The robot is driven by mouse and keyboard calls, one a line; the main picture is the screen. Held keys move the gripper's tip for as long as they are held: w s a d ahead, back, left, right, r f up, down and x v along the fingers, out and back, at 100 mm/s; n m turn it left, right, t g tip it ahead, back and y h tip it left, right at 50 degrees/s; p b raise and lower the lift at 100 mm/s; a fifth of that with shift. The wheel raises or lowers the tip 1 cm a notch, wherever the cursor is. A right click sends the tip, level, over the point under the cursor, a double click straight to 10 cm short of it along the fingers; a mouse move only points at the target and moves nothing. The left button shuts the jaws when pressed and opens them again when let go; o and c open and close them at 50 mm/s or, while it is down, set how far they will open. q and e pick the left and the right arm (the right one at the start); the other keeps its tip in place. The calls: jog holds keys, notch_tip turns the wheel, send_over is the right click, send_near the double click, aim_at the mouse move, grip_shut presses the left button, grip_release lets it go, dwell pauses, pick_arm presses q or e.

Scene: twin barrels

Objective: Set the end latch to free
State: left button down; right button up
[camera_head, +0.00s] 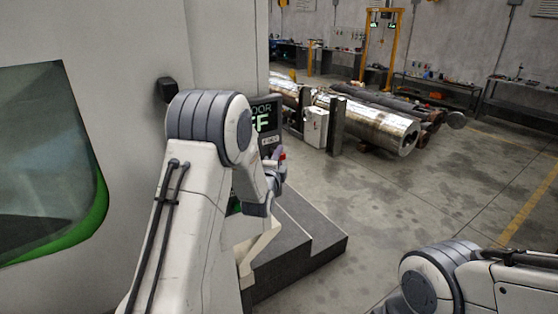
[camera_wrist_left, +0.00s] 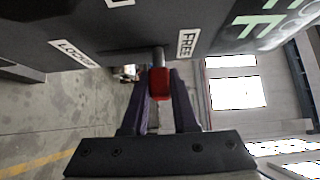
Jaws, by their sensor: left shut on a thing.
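The end latch shows in the left wrist view as a red knob (camera_wrist_left: 159,84) on a short grey stem, at the lower edge of a dark panel (camera_wrist_left: 120,28). The panel carries a LOCKED label (camera_wrist_left: 74,53) on the left and a FREE label (camera_wrist_left: 187,43) on the right. The stem stands between them, closer to FREE. My left gripper (camera_wrist_left: 161,80) is shut on the red knob, one finger on each side. In the head view, my left gripper (camera_head: 278,163) is small and partly hidden by my left arm, beside the panel (camera_head: 266,117). My right gripper is out of view.
A white machine wall (camera_head: 130,60) with a green-edged window (camera_head: 50,160) fills the left. Large metal cylinders (camera_head: 365,122) lie behind on the floor. The concrete floor (camera_head: 430,190) at the right is open.

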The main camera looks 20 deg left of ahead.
pick_arm(q)
jog(key=c, duration=0.7)
grip_release()
jog(key=shift+r, duration=0.3)
jog(key=shift+f, duration=0.1)
jog(key=shift+s+f+b, duration=0.15)
jog(key=shift+s+b, duration=0.25)
jog(key=s+b, duration=0.1)
jog(key=s, duration=0.2)
jog(key=s+b, duration=0.2)
jog(key=s, duration=0.1)
jog(key=s+d+b, duration=0.1)
jog(key=s, duration=0.2)
jog(key=shift+s+d+b, duration=0.1)
jog(key=shift+s+b, duration=0.2)
jog(key=shift+b, duration=0.05)
jog(key=shift+d, duration=0.1)
